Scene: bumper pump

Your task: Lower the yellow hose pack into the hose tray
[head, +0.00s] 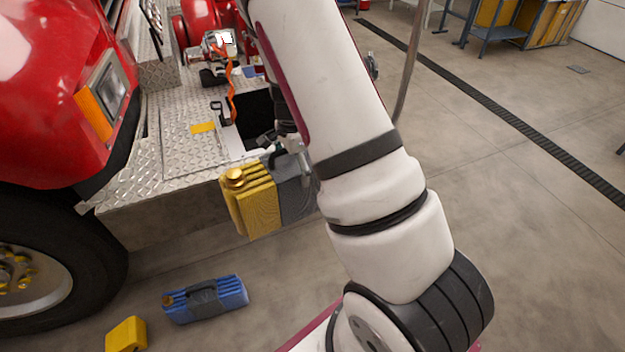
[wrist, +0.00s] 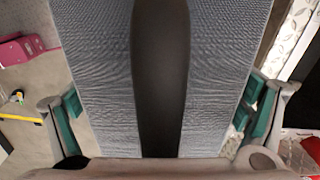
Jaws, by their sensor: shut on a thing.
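The yellow hose pack (head: 256,207) hangs from my gripper in front of the truck's bumper deck in the head view. It has a yellow end with a round cap and a grey ribbed body. It looks roughly upright. My gripper (head: 293,150) is shut on it at the top, partly hidden by my arm. In the wrist view the grey ribbed body of the pack (wrist: 215,80) fills the middle between the green-padded fingers. The hose tray (head: 258,104) appears as a dark rectangular opening in the deck, behind the pack. Its right side is hidden by my arm.
The diamond-plate deck (head: 185,150) carries a yellow label (head: 203,128) and an orange strap (head: 232,95). The red truck body (head: 45,85) stands at left. A blue pack (head: 205,299) and another yellow item (head: 126,335) lie on the floor.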

